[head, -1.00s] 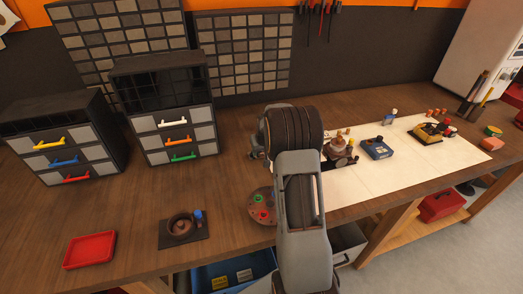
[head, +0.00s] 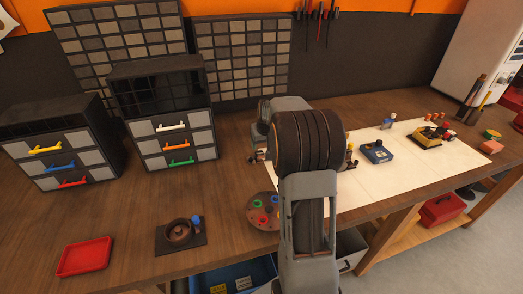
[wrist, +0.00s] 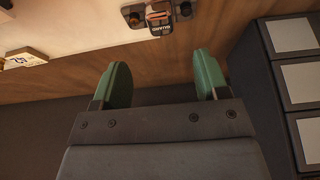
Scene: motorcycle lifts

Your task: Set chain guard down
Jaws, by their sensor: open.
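My gripper (wrist: 160,80) shows in the wrist view with its two green fingers apart and nothing between them. It is above the wooden bench (wrist: 155,62), with the pale mat (wrist: 75,25) at the top left. A small dark item with an orange part and a label (wrist: 159,17) lies beyond the fingertips at the top edge, apart from them. I cannot tell whether it is the chain guard, and no other thing is clearly a chain guard. In the head view my arm hides part of the mat and the bench behind it.
Drawer cabinets (head: 166,128) stand at the back left. A round tray with colored rings (head: 262,222) lies left of my arm. A red tray (head: 84,259) and a dark square base with a bowl (head: 180,240) are at the front left. A blue box (head: 376,152) is on the mat.

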